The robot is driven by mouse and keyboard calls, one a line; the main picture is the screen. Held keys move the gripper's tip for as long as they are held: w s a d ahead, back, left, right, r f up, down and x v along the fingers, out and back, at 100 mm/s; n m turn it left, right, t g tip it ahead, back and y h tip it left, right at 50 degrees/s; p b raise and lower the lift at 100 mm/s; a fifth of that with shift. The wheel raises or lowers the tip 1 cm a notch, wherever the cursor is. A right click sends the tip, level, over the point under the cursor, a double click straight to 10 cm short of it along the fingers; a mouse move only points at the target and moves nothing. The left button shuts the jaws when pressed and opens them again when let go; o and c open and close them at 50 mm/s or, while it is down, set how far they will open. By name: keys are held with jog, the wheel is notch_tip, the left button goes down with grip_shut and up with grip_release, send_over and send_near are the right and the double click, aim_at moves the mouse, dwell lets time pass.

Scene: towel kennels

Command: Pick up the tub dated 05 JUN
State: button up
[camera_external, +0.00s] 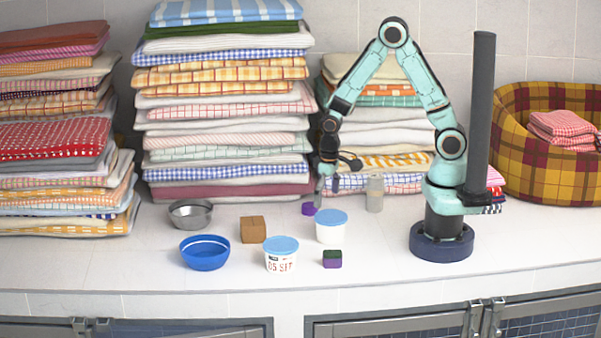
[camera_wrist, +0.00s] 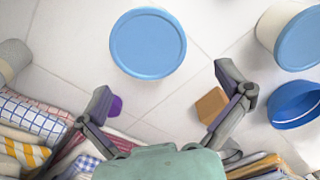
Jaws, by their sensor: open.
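A white tub (camera_external: 281,261) with a blue lid stands at the front of the counter. Its label appears to read "05 SEP", the last letter unclear. A second white tub (camera_external: 331,232) with a blue lid stands behind it to the right. No date shows on it. In the wrist view, a round blue lid (camera_wrist: 148,43) is top centre, beyond my fingertips, and the other tub (camera_wrist: 275,30) is at the upper right, no label readable. My gripper (camera_external: 328,187) is open, above the counter behind the second tub; the open fingers (camera_wrist: 165,87) show empty in the wrist view.
A brown block (camera_external: 253,230), a blue bowl (camera_external: 204,256), a metal bowl (camera_external: 190,215), a green-and-purple block (camera_external: 332,260), a purple item (camera_external: 308,209) and a grey cylinder (camera_external: 375,194) stand around. Towel stacks (camera_external: 225,110) line the back.

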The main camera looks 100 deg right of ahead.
aim_at(330, 216)
jog(key=shift+g, duration=0.3)
jog(key=f, duration=0.5)
jog(key=s+f, duration=0.1)
jog(key=f, duration=0.2)
jog(key=shift+d, duration=0.25)
jog(key=c, duration=1)
